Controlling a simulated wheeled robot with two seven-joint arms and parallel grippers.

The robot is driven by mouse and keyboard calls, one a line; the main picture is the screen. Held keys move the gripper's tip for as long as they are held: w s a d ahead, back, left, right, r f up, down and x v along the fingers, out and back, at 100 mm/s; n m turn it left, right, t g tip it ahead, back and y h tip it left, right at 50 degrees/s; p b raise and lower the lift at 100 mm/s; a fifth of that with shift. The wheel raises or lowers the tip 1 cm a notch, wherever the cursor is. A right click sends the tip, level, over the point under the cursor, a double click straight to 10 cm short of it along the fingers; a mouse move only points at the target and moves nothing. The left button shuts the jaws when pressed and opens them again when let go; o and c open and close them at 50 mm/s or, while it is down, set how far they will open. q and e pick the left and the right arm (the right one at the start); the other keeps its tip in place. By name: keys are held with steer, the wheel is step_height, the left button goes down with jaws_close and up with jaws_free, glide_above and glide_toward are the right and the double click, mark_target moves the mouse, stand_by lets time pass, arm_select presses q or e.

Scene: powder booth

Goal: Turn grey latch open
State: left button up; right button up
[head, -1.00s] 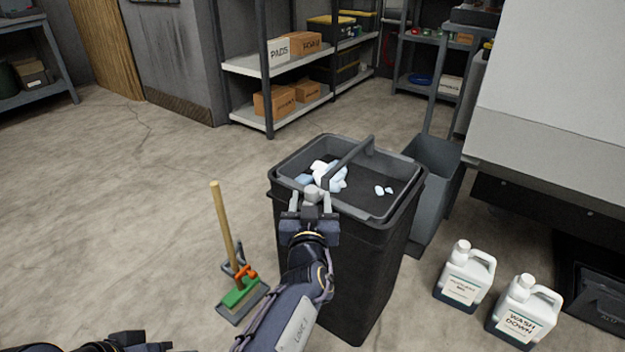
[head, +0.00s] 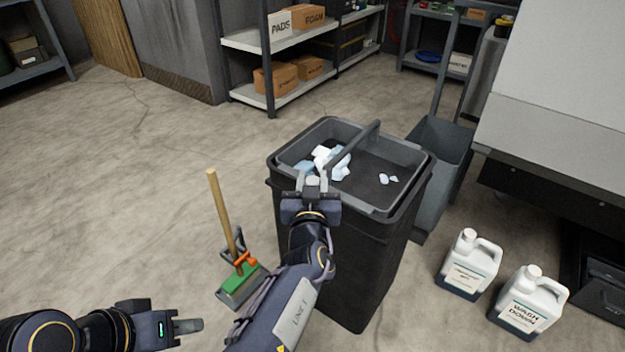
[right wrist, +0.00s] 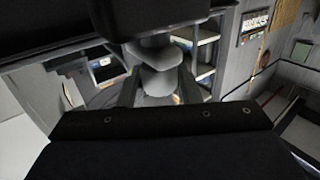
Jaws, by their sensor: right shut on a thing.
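The grey latch (right wrist: 160,80) is a small rounded knob between my right gripper's fingers in the right wrist view. In the head view it is mostly hidden by that gripper, at the near rim of a black bin (head: 345,262). My right gripper (head: 313,183) is shut on the latch. The latch's exact angle cannot be told. My left gripper (head: 192,326) is low at the left, apart from the bin and seen edge-on, so its opening does not show.
A grey inner bucket (head: 400,155) with a raised handle and white scraps sits in the bin's top. A brush with a wooden handle (head: 220,215) stands left of the bin. White jugs (head: 470,262) stand at right.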

steer(key=shift+y, duration=0.3)
steer(key=shift+d+n+y, duration=0.15)
steer(key=shift+n+y, duration=0.45)
steer(key=shift+y, duration=0.2)
steer(key=shift+n+y, duration=0.7)
steer(key=shift+y, duration=0.4)
steer(key=n+g+y+b, duration=0.1)
steer(key=n+y, duration=0.1)
steer(key=y, duration=0.1)
steer(key=n+g+y+b, duration=0.1)
steer(key=n+y, duration=0.1)
steer(key=y, duration=0.1)
steer(key=shift+w+d+g, duration=0.1)
steer(key=shift+g, duration=0.3)
steer(key=shift+r+n+g+y, duration=0.1)
steer(key=shift+n+g+y, duration=0.6)
steer(key=shift+n+y, duration=0.35)
steer(key=n+g+y, duration=0.2)
steer(key=g, duration=0.1)
steer(key=shift+n+y, duration=0.25)
steer(key=shift+y, duration=0.1)
steer(key=shift+a+n+g+p, duration=0.2)
steer(key=shift+n+g+p, duration=0.1)
steer(key=shift+g+p, duration=0.15)
steer(key=shift+y, duration=0.3)
